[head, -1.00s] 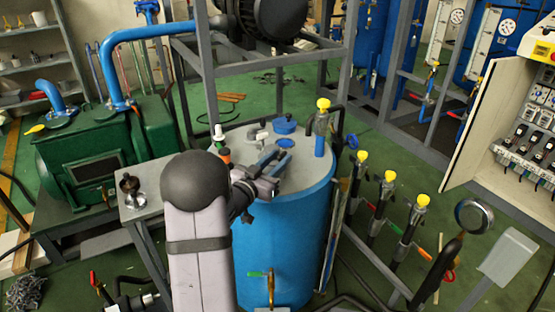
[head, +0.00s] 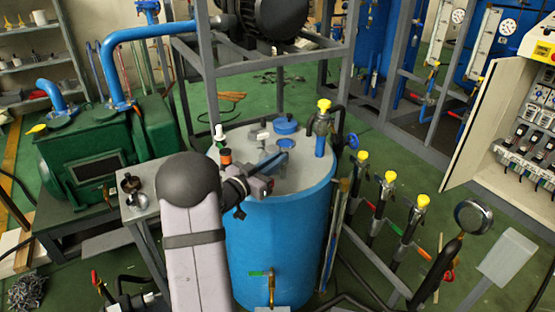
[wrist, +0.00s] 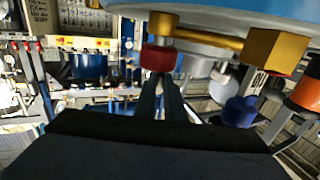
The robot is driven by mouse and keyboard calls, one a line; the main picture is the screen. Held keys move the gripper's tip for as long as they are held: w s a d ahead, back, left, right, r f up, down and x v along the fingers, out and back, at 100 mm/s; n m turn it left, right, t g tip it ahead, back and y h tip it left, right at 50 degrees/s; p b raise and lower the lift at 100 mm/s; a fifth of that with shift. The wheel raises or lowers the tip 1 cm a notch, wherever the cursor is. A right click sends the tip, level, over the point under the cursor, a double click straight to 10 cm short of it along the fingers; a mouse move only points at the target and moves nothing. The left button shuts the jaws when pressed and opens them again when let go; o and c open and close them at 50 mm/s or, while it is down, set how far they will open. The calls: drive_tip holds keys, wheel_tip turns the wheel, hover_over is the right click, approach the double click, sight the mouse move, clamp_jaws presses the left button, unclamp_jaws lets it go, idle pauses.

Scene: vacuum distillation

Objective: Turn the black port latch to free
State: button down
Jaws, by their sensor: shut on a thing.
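The blue tank (head: 275,235) stands upright in the middle of the head view, with a grey top carrying several ports. My gripper (head: 274,168) is low over the front of that top, beside a blue bar-like part. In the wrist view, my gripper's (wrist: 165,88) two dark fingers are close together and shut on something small. This is apparently the black port latch, but I cannot pick out its outline or angle against the dark fingers. A brass fitting with a red collar (wrist: 160,58) shows right at the fingertips.
On the tank top are an orange-collared fitting (head: 225,156), a blue cap (head: 286,125) and a yellow-topped valve (head: 323,106). Several yellow-capped valves (head: 388,178) stand to the right. A grey frame post (head: 209,70) rises behind. In the wrist view, a brass block (wrist: 278,50) is close by.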

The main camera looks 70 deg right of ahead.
drive_tip(key=shift+r, duration=0.1)
drive_tip(key=c, duration=1.8)
unclamp_jaws()
drive_tip(key=shift+c, duration=0.2)
drive_tip(key=shift+a, duration=0.15)
drive_tip(key=shift+w+a, duration=0.25)
drive_tip(key=shift+a, duration=0.05)
drive_tip(key=shift+b+v, duration=0.4)
drive_tip(key=shift+v, duration=2.8)
